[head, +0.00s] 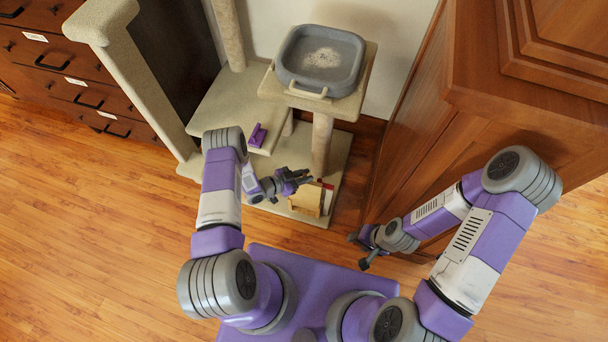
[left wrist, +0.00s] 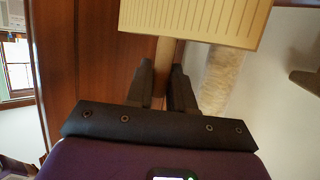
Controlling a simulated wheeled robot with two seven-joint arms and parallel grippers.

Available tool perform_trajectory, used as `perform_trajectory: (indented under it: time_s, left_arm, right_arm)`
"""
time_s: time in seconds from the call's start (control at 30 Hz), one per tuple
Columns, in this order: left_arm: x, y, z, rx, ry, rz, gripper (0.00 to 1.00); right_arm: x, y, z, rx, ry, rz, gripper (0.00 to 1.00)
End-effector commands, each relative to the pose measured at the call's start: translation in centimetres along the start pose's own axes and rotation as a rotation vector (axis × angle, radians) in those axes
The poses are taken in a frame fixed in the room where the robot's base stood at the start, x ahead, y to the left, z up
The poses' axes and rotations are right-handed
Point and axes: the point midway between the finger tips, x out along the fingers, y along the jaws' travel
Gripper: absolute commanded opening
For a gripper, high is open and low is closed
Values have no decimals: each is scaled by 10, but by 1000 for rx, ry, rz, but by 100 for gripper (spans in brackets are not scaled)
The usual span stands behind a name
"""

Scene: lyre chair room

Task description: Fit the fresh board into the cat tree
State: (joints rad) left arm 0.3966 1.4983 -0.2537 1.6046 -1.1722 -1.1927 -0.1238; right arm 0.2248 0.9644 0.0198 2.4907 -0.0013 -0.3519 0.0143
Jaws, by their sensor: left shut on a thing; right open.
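The cat tree (head: 240,98) is beige, with posts, platforms and a base, and stands against the back wall. My left gripper (head: 300,178) is low in front of it, over the front of the base. It is shut on the narrow wooden tab of a pale board (head: 307,199). In the left wrist view the ridged board (left wrist: 195,20) extends beyond the fingers (left wrist: 160,85). Whether the board touches the tree is unclear. My right gripper (head: 366,254) is open and empty beside the wooden cabinet.
A grey tray (head: 320,56) with pale material in it stands on the upper platform. A purple object (head: 257,135) lies on a lower platform. A small red item (head: 325,184) shows near the board. The wooden cabinet (head: 430,130) closes off the right; drawers (head: 75,70) stand left. Left floor is clear.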

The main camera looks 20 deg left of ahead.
Motion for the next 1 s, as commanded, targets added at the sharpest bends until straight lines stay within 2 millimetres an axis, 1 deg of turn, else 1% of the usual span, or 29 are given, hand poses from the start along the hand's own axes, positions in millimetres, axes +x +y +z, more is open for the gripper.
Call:
perform_trajectory:
  time_s: [1.0]
  left_arm:
    - [9, 1, 24, 0, 0, 1, 0]
  right_arm:
    - [0, 0, 0, 0, 0, 0, 48]
